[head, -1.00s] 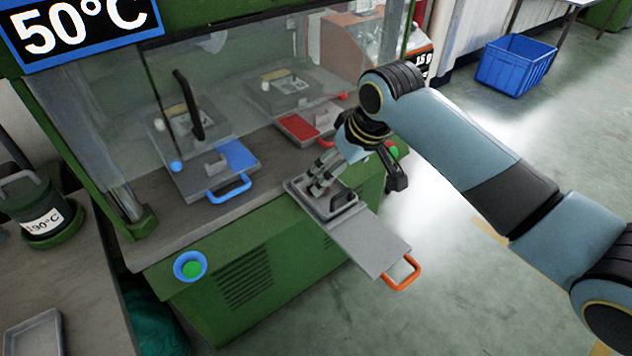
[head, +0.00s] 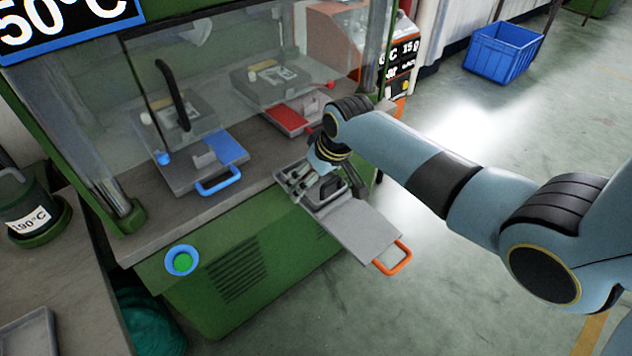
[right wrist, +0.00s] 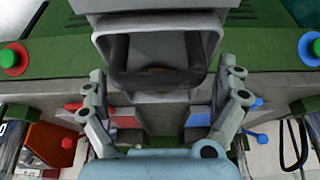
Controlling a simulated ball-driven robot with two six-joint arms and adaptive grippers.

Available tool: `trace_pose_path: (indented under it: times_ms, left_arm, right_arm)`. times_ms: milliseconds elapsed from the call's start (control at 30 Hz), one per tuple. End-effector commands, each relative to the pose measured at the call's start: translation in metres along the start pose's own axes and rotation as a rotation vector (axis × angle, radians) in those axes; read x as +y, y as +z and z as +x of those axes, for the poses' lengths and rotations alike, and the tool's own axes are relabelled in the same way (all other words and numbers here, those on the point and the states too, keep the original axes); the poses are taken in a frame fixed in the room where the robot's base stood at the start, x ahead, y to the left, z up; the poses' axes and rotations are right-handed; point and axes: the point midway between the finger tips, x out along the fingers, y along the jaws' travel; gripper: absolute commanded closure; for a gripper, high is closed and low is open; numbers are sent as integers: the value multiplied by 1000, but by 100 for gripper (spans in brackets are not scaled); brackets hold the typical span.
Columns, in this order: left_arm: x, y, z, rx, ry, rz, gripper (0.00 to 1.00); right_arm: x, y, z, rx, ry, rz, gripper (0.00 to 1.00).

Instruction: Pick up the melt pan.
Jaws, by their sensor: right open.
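A grey open pan with a dark looped handle (head: 334,188), apparently the melt pan, sits at the inner end of a flat grey plate (head: 362,233) with an orange handle, at the machine's front edge. My right gripper (head: 297,181) is open and empty at the pan's left end. In the right wrist view the pan (right wrist: 211,42) fills the top middle, with the dark handle inside it. The open fingers of my right gripper (right wrist: 165,84) show left and right of its lower end; I cannot tell whether they touch it. My left gripper is not in view.
Plates with a blue handle (head: 219,183) and a red top (head: 288,117) lie on the machine bed behind a clear screen. A pot marked 190°C (head: 30,212) and a grey tray (head: 32,337) stand at left. A blue crate (head: 503,59) is on the open floor at right.

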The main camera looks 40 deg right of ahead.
Motion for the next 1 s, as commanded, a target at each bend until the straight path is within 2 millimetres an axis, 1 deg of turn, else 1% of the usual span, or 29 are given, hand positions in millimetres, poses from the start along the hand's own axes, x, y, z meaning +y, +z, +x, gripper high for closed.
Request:
trace_pose_path:
  times_ms: [67,200,467,767,867,1000]
  left_arm:
    - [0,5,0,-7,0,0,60]
    - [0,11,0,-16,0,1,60]
    - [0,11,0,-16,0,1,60]
    - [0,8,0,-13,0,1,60]
    - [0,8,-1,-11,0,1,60]
    - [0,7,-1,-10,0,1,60]
  right_arm:
    - [0,0,0,0,0,0,1]
    - [0,0,0,0,0,0,20]
    - [0,0,0,0,0,0,54]
    - [0,-1,-2,1,1,0,54]
    - [0,-3,-6,1,1,0,54]
    - [1,-8,-17,2,1,0,54]
